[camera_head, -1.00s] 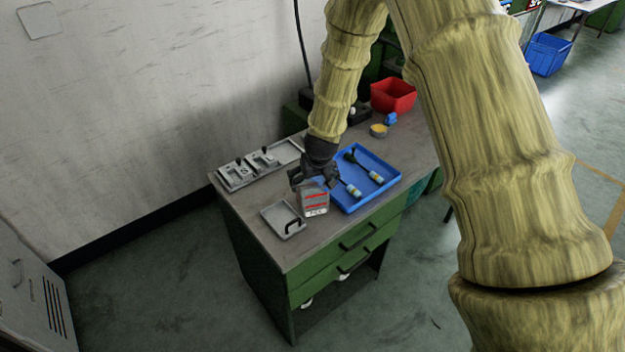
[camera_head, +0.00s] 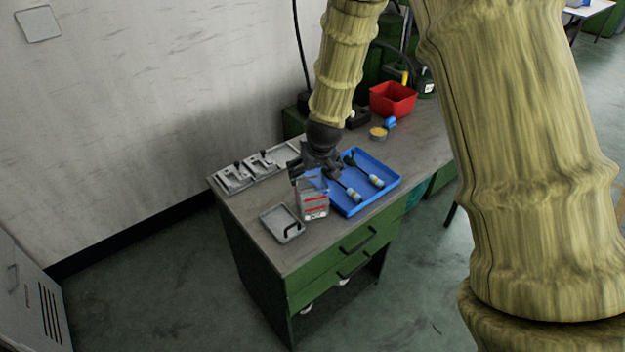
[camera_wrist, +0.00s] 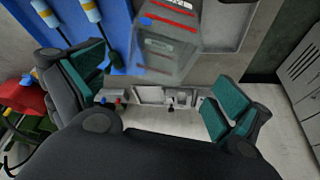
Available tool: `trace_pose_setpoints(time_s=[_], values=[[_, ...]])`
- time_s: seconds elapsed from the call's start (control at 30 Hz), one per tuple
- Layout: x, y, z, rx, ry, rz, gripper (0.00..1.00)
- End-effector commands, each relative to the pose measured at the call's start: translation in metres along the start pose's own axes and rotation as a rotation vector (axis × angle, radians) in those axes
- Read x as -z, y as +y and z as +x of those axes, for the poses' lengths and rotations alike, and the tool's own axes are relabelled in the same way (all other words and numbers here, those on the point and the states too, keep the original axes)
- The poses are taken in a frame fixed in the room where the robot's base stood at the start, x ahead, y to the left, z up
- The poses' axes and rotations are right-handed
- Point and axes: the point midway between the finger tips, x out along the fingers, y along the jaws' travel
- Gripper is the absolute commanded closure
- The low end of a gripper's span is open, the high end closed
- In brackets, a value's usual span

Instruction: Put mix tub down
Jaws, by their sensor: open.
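The mix tub (camera_head: 313,204), a translucent grey tub with red-and-white labelling, stands on the bench between the grey tray and the blue tray. In the wrist view the tub (camera_wrist: 172,38) shows at the top centre, beyond the fingers. My gripper (camera_head: 312,172) is just behind and above the tub in the head view. In the wrist view my gripper (camera_wrist: 155,88) is open, its teal pads wide apart with nothing between them. I cannot tell exactly how far the fingertips are from the tub.
The blue tray (camera_head: 388,190) with two syringe-like tools lies close on the right. A mould plate (camera_head: 233,180) lies behind left. A red bin (camera_head: 393,98) and a small yellow-filled dish (camera_head: 378,133) stand farther back.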

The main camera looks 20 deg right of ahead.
Motion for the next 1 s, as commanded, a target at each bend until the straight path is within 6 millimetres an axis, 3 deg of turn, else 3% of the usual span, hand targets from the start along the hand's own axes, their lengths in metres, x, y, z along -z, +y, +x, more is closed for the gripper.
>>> trace_pose_setpoints(time_s=[0.33, 0.67, 0.87, 1.0], values=[[0.001, -0.001, -0.04, 0.0, 0.003, -0.001, 0.0], [0.0, 0.0, -0.055, 0.0, 0.0, 0.0, 0.0], [-0.014, 0.002, -0.042, -0.009, -0.017, -0.002, 0.0], [-0.056, 0.009, -0.007, -0.035, -0.062, -0.004, 0.0]])
